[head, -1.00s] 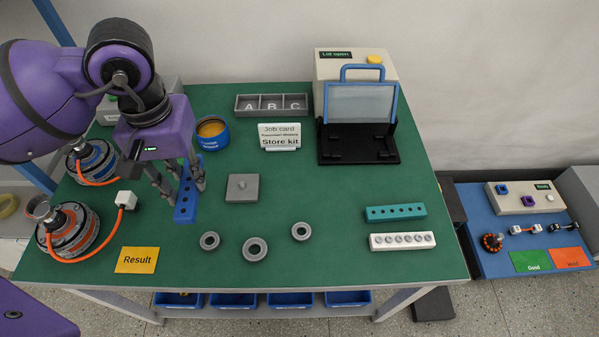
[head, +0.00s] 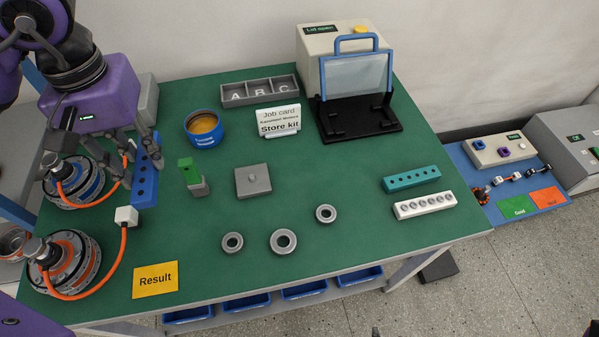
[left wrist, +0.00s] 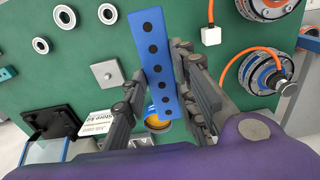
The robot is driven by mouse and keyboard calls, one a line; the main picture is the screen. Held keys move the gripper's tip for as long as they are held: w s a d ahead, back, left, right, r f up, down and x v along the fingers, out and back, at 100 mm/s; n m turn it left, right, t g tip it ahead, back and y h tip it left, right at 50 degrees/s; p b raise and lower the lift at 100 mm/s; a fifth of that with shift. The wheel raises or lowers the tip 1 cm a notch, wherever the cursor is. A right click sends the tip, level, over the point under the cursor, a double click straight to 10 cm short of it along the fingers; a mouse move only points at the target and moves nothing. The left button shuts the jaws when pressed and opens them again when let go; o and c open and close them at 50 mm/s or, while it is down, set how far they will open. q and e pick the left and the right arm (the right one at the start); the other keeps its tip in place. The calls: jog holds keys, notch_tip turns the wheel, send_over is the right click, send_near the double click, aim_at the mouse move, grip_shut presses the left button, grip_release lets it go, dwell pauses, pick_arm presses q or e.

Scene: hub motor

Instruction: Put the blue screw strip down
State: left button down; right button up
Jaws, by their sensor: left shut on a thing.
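The blue screw strip (head: 145,182) is a long bar with a row of dark holes. My left gripper (head: 140,150) is shut on it, over the left part of the green table. In the left wrist view the strip (left wrist: 153,55) stands lengthwise between the two fingers of my left gripper (left wrist: 170,85). I cannot tell whether its lower end touches the table. A teal strip (head: 411,179) and a white strip with several screws (head: 425,205) lie at the table's right side. My right gripper is not in view.
Two hub motors (head: 90,262) with orange cables stand at the left, close to the held strip. A green and grey block (head: 190,172), a blue tin (head: 204,130), a grey plate (head: 253,181) and several rings (head: 283,242) are nearby.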

pick_arm(q)
jog(key=shift+a, duration=0.1)
jog(key=shift+s, duration=0.15)
jog(key=shift+f, duration=0.4)
send_near(184, 219)
jog(key=shift+f, duration=2.9)
